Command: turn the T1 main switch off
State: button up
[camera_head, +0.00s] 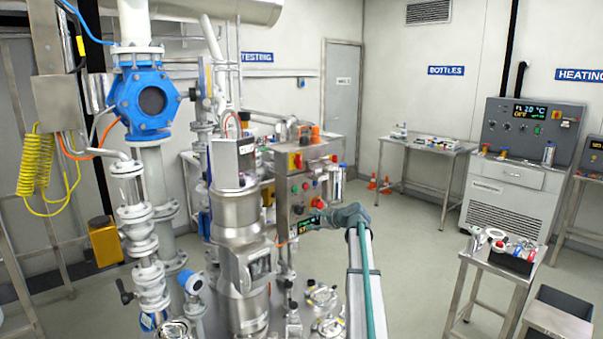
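A grey cabinet unit (524,165) stands against the back wall at the right, under the HEATING sign. Its dark display (530,112) seems to read T1, about 20 °C and OFF in orange; the first characters are hard to read. A small red and yellow switch (556,115) sits right of the display; its label and handle position are too small to read. My gripper (312,222) is at the picture's middle, pointing left by the steel control box, far from the cabinet. Its fingers are not clear against the equipment behind, so its opening cannot be told.
A steel control box (308,185) with another red and yellow switch (296,161) and several buttons stands by the reactor piping (240,215). A steel trolley (505,262) with tools stands before the cabinet, beside an open bin (556,318). Floor (420,270) between is clear.

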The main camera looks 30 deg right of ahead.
jog(key=w+d+r+m+t, duration=0.1)
jog(key=d+r+m, duration=0.15)
jog(key=r, duration=0.45)
jog(key=w+d+r+m+t, duration=0.2)
jog(key=d+r, duration=0.1)
jog(key=r, duration=0.4)
jog(key=m+t, duration=0.2)
jog(key=m, duration=0.6)
send_near(301, 161)
jog(key=w+p, duration=0.1)
jog(key=w, duration=0.2)
jog(key=w+p, duration=0.1)
jog(key=w, duration=0.2)
jog(key=w+a+p, duration=0.1)
jog(key=w, duration=0.2)
jog(key=shift+r, duration=0.15)
jog(key=shift+w+p, duration=0.3)
grip_shut()
